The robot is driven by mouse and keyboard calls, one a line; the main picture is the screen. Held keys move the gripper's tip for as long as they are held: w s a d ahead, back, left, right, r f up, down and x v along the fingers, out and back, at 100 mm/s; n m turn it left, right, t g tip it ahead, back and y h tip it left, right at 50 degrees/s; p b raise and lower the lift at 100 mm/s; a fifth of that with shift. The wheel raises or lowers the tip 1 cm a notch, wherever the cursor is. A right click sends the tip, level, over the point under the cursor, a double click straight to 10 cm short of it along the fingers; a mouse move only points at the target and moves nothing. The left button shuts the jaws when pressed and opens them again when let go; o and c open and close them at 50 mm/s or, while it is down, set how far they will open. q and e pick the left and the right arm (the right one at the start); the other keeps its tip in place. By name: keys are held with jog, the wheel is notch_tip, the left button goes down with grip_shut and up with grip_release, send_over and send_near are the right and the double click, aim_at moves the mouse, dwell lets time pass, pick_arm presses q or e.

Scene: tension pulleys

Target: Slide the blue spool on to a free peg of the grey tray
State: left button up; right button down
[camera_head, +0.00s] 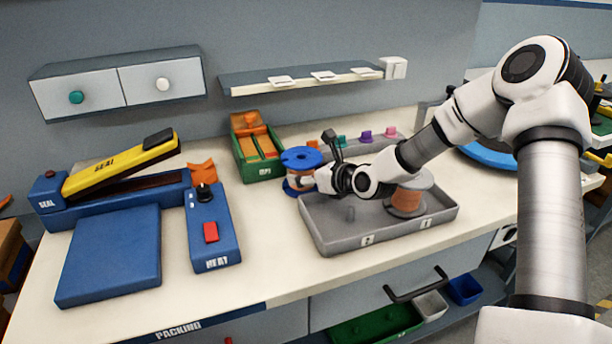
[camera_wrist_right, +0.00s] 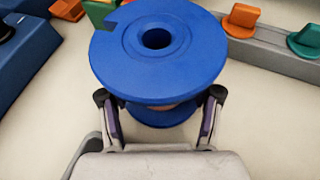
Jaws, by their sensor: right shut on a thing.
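The blue spool (camera_head: 301,160) stands upright, with its centre hole facing up and some copper-orange winding between its flanges. It also shows in the right wrist view (camera_wrist_right: 158,50). My right gripper (camera_head: 316,180) is shut on it; in the wrist view the fingers (camera_wrist_right: 160,112) grip it from both sides below the top flange. The grey tray (camera_head: 330,238) lies just in front and to the right. A peg (camera_head: 350,213) on its left side is bare. A grey spool with orange winding (camera_head: 408,200) sits at its right side, partly behind my arm. My left gripper is not in view.
A green box (camera_head: 257,150) stands left of the blue spool. A grey rack with coloured knobs (camera_head: 390,138) is behind the tray. A blue heater box (camera_head: 212,230) and a sealer (camera_head: 120,180) occupy the left. White table shows between heater box and tray.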

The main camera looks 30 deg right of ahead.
aim_at(310, 173)
jog(key=shift+r, duration=0.15)
jog(key=shift+c, duration=1.1)
grip_release()
jog(key=shift+f, duration=0.2)
jog(key=shift+s, duration=0.1)
jog(key=shift+r, duration=0.1)
jog(key=p+v, duration=0.3)
jog(key=v, duration=0.3)
jog(key=shift+s+r, duration=0.3)
jog(key=shift+r, duration=0.05)
jog(key=shift+s+p, duration=0.3)
jog(key=shift+s, duration=0.05)
jog(key=shift+s+f, duration=0.15)
